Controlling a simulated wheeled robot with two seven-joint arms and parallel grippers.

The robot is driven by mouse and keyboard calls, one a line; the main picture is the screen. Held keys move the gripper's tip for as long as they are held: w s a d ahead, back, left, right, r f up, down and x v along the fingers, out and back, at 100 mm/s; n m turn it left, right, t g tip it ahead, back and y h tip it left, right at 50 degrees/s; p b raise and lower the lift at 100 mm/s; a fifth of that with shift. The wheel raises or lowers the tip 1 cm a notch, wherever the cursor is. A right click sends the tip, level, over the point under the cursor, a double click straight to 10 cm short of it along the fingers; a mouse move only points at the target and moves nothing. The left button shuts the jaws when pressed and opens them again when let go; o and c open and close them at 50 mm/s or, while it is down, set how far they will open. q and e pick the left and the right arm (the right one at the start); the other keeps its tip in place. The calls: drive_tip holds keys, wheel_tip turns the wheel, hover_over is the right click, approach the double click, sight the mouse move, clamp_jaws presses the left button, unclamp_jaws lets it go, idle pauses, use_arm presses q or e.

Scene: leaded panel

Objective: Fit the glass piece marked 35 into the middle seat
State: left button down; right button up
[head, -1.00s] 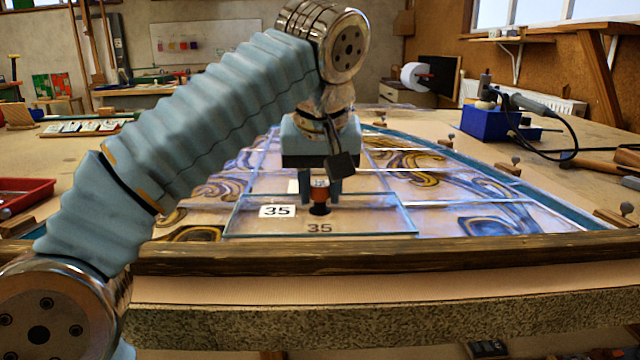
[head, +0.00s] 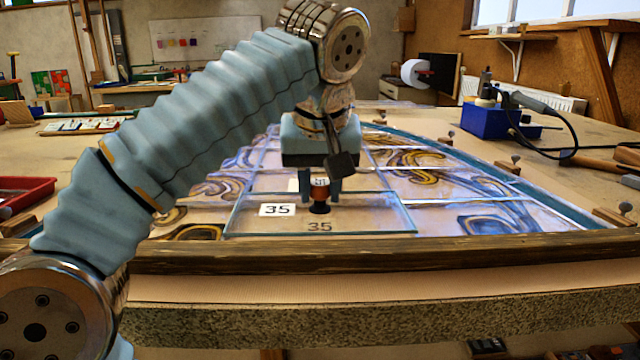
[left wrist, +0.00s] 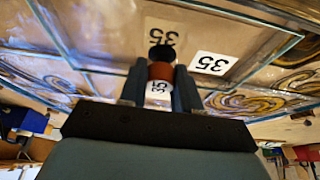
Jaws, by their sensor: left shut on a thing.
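The clear glass piece (head: 370,215) with a white 35 label lies at the near middle of the panel, and it also shows in the left wrist view (left wrist: 225,42). My left gripper (head: 320,186) is above it, shut on its red-brown and black handle (head: 320,199), which bears a small 35 tag. A printed 35 on the panel, marking the middle seat (head: 320,227), shows through or beside the glass near its front edge. I cannot tell whether the glass is fully down or slightly above the seat. My right gripper is not in view.
A dark wooden bar (head: 400,248) runs along the panel's front. Painted glass pieces (head: 490,222) lie on both sides, with lead strips between. Wooden blocks with pins (head: 614,217) edge the panel. A blue soldering stand (head: 487,123) is at back right, a red tray (head: 24,192) at left.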

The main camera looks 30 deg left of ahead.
use_arm(q)
drive_tip(key=shift+p, duration=0.45)
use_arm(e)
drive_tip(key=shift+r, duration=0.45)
use_arm(q)
drive_tip(key=shift+f+b, duration=0.95)
drive_tip(key=shift+f, duration=0.2)
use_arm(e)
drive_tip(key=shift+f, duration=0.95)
use_arm(q)
drive_tip(key=c, duration=0.7)
unclamp_jaws()
